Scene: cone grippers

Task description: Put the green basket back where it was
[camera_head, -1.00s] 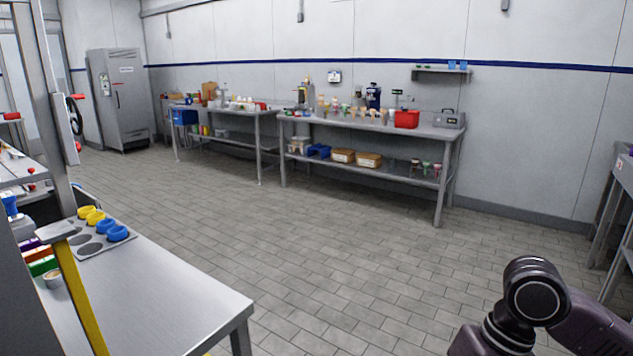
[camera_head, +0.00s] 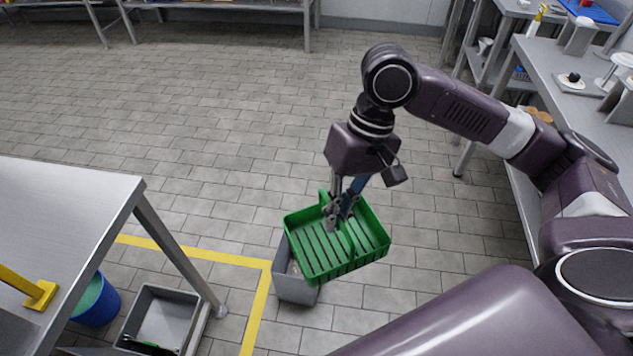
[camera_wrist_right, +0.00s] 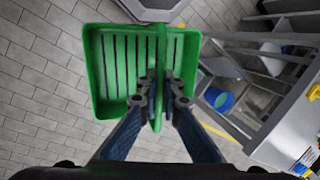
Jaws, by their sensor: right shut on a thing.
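My right gripper (camera_head: 343,208) is shut on the handle of the green basket (camera_head: 310,262) and holds it in the air above the tiled floor. The basket has a slatted bottom, looks empty and is slightly tilted. In the right wrist view the basket (camera_wrist_right: 105,75) hangs beyond the fingers of my right gripper (camera_wrist_right: 165,92), which close on its central handle. My left gripper is not in view.
A grey bin (camera_head: 295,287) stands on the floor, partly hidden below the basket. Yellow floor tape (camera_head: 258,310) runs beside it. A metal table (camera_head: 60,220) is at left, with a blue bucket (camera_head: 98,305) and a grey crate (camera_head: 160,318) under it. Open floor lies beyond.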

